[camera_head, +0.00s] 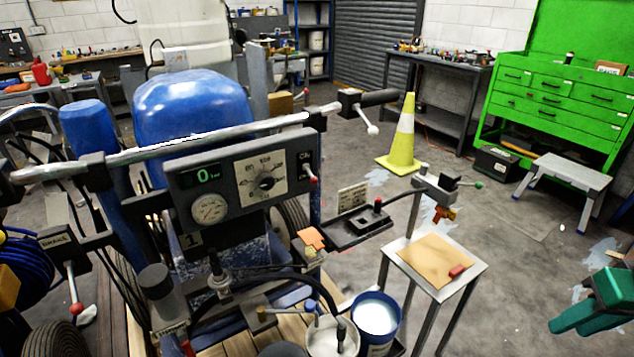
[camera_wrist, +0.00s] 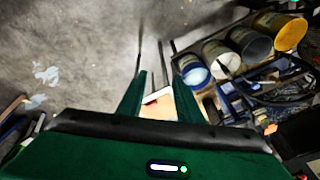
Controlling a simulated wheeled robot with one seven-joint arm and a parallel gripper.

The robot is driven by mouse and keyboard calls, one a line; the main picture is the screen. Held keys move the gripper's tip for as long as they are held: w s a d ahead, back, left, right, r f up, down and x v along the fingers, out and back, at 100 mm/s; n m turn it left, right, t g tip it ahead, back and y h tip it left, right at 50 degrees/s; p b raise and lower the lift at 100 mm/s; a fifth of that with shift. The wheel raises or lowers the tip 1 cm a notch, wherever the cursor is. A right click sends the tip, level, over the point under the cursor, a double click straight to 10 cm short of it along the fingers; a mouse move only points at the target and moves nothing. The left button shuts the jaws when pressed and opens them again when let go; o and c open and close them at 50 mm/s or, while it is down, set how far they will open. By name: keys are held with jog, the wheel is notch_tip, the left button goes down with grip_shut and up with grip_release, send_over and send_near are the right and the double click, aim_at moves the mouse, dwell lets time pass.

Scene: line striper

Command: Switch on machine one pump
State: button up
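The blue line striper, marked 1 (camera_head: 194,239), stands at the left and middle of the head view. Its dark control panel (camera_head: 243,181) has a green display (camera_head: 207,176) reading 0, a round gauge (camera_head: 208,209) and a dial (camera_head: 266,179). At the panel's right end is a small switch with a red tip (camera_head: 313,179), below a label too small to read surely. My green gripper (camera_head: 566,322) is at the lower right edge of the head view, far from the panel. In the wrist view its two fingers (camera_wrist: 158,98) are apart, with nothing held between them.
A small metal stand (camera_head: 427,266) with a red object (camera_head: 457,271) is between my gripper and the machine. Paint buckets (camera_head: 376,318) stand at the machine's front. A yellow cone (camera_head: 402,140), step stool (camera_head: 570,174) and green cabinet (camera_head: 560,95) are behind. Floor at right is mostly clear.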

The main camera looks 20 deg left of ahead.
jog(key=w+a+f+n+t+y, duration=0.1)
jog(key=w+a+n+y, duration=0.15)
jog(key=a, duration=0.35)
jog(key=w+a+f+n+y, duration=0.1)
jog(key=w+a+n, duration=0.25)
jog(key=a, duration=0.35)
jog(key=n+t+y, duration=0.4)
jog(key=y, duration=0.7)
send_near(315, 179)
jog(key=f, duration=0.1)
jog(key=x, duration=1)
jog(key=shift+w+a, duration=0.1)
jog(key=shift+w, duration=0.2)
jog(key=shift+c, duration=0.3)
